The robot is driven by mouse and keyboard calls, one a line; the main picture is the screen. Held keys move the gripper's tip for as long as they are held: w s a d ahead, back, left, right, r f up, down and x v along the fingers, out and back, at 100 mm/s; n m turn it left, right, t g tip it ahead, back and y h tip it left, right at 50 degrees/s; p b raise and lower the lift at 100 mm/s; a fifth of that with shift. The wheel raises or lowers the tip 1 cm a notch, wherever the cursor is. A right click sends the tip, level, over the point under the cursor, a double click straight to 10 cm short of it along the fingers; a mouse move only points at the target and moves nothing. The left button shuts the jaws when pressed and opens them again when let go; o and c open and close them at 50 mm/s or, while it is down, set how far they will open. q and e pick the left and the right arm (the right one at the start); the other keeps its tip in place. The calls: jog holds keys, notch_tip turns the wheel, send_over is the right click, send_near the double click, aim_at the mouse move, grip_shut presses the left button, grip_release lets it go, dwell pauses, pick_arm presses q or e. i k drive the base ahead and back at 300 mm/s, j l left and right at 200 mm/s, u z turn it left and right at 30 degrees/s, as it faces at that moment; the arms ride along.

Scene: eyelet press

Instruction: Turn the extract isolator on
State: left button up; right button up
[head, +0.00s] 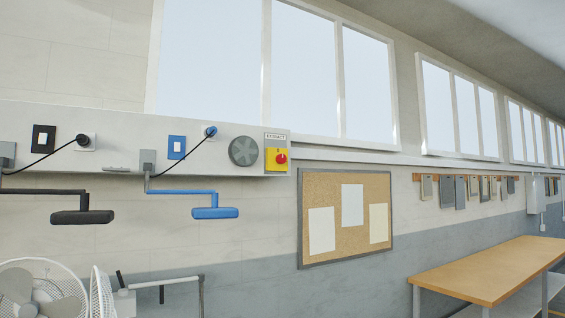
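The extract isolator (278,158) is a yellow box with a red rotary knob (282,158) on the right end of the grey wall panel. A label above it reads EXTRACT (276,137). The knob is too small for me to tell its position. A round grey fan grille (243,151) sits just left of the isolator. Neither of my grippers shows in the head view.
Black (83,216) and blue (215,212) lamps on arms stick out below the panel. A white fan (45,288) stands at lower left. A corkboard (344,256) hangs right of the isolator. A wooden-topped bench (490,270) stands at lower right.

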aim_at(281, 158)
jog(key=i+u, duration=0.15)
jog(key=i, duration=0.45)
jog(key=i+z, duration=0.15)
jog(key=i, duration=0.35)
